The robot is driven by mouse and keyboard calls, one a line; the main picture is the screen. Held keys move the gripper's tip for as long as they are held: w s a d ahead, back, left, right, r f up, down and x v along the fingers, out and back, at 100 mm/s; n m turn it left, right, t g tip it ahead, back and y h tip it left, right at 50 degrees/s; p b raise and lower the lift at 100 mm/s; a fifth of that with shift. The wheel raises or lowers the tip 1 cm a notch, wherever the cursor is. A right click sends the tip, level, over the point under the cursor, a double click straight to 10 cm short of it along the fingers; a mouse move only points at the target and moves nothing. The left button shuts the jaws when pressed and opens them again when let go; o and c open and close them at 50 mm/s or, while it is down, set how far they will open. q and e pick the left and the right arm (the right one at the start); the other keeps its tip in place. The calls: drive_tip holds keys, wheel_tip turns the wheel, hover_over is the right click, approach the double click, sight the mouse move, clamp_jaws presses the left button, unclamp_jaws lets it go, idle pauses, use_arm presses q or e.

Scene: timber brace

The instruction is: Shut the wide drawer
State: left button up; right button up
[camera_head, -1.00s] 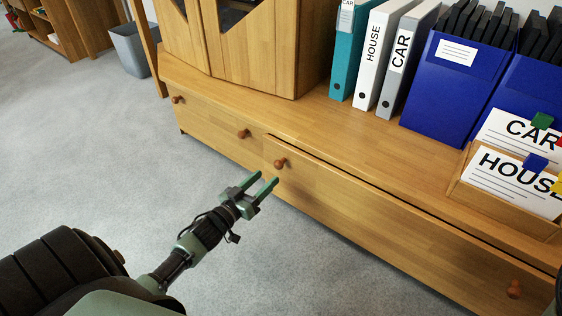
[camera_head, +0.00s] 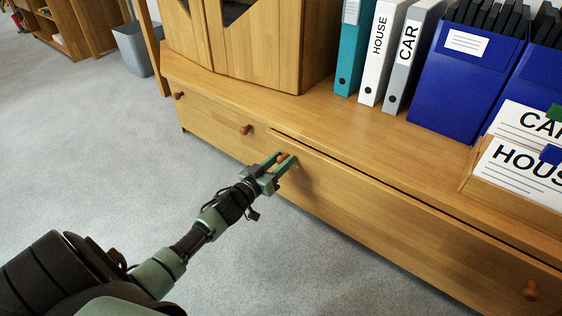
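The wide drawer (camera_head: 400,222) is the long wooden front on the right of the low cabinet. It stands out a little from the cabinet, with a dark gap along its top edge. Its right knob (camera_head: 531,290) is near the lower right corner. Its left knob (camera_head: 283,157) is partly hidden by my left gripper (camera_head: 282,162). The green fingers are apart, one on each side of that knob or just in front of it; I cannot tell whether they touch it. My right gripper is not in view.
A narrower drawer (camera_head: 212,128) on the left looks shut. On the cabinet top (camera_head: 330,118) stand upright binders (camera_head: 381,50), blue file boxes (camera_head: 465,80) and a wooden card tray (camera_head: 515,200). Grey carpet (camera_head: 130,160) in front is clear. A grey bin (camera_head: 135,50) stands farther back.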

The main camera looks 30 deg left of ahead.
use_arm(q)
clamp_jaws()
idle(1.2)
